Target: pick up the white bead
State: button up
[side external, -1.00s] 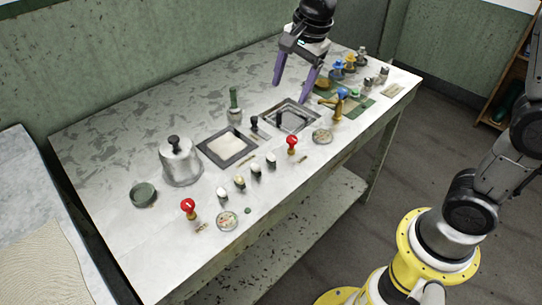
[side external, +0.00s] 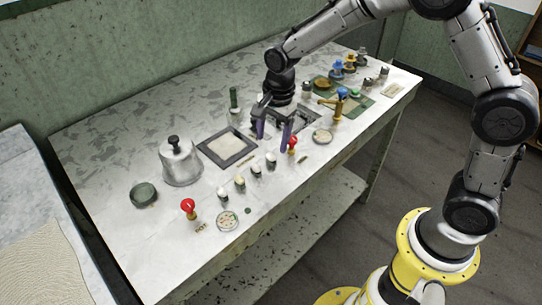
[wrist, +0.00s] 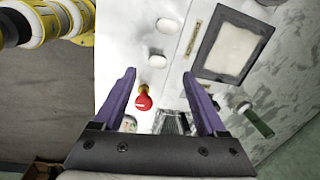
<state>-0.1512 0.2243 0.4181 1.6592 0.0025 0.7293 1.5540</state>
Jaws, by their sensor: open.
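My gripper (side external: 273,142) is open and empty, pointing down low over the middle of the table. In the wrist view its purple fingers (wrist: 159,74) are spread apart. Two white ovals show in the wrist view, one just beyond the fingertips (wrist: 157,61) and one further up (wrist: 167,26). I cannot tell which of these, if any, is the white bead. My gripper hides part of the square basin behind it.
A red-topped piece (side external: 292,141) stands close beside the right finger; it also shows in the wrist view (wrist: 143,101). A dark-framed square tray (side external: 247,155) lies left of the gripper.

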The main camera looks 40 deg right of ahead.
aim_at(271, 154)
notch_tip(271, 154, down, 5)
jog(key=shift+w+f, duration=0.1)
jog(key=shift+w, duration=0.05)
grip_shut()
dwell(0.4)
